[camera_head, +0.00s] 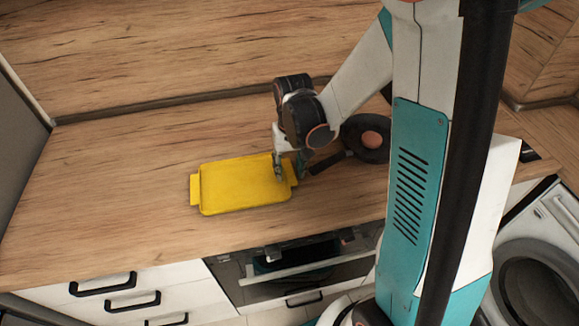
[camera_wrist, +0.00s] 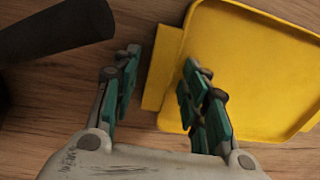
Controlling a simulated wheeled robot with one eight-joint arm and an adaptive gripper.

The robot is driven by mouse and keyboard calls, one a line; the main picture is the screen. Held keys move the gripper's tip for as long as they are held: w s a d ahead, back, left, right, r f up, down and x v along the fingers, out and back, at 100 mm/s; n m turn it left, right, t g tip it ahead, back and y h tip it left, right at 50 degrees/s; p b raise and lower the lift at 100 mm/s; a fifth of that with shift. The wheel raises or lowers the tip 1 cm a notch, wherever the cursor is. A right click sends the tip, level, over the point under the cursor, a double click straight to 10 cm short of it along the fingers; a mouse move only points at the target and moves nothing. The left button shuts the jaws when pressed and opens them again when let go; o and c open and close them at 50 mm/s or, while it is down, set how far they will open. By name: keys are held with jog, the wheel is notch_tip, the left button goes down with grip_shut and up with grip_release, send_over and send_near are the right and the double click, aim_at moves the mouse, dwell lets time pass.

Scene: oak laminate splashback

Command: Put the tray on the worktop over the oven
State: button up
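The yellow tray (camera_head: 235,187) lies flat on the wooden worktop (camera_head: 120,190), behind the left part of the oven front (camera_head: 300,268). It has a tab handle at each short end. My gripper (camera_head: 285,168) is at the tray's right end. In the wrist view the fingers of my gripper (camera_wrist: 162,85) are apart. The end handle and rim of the tray (camera_wrist: 245,60) show between them, with one finger over the tray's inside and the other outside it. I see no finger pressed against the tray.
A dark pan (camera_head: 376,152) with a round orange-brown thing in it stands right of my gripper, partly hidden by my arm. Its handle (camera_wrist: 50,30) reaches close to the outer finger. The worktop left of the tray is clear. A splashback (camera_head: 180,50) rises behind.

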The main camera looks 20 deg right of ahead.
notch_tip(320, 180, up, 12)
jog(key=r+p, duration=0.1)
jog(key=p, duration=0.3)
jog(key=s+a+r+n+t, duration=0.2)
jog(key=s+a+r+t, duration=0.1)
jog(key=s+r+t, duration=0.4)
jog(key=shift+s+a+r, duration=0.15)
jog(key=shift+s+r, duration=1.3)
jog(key=shift+s, duration=1.55)
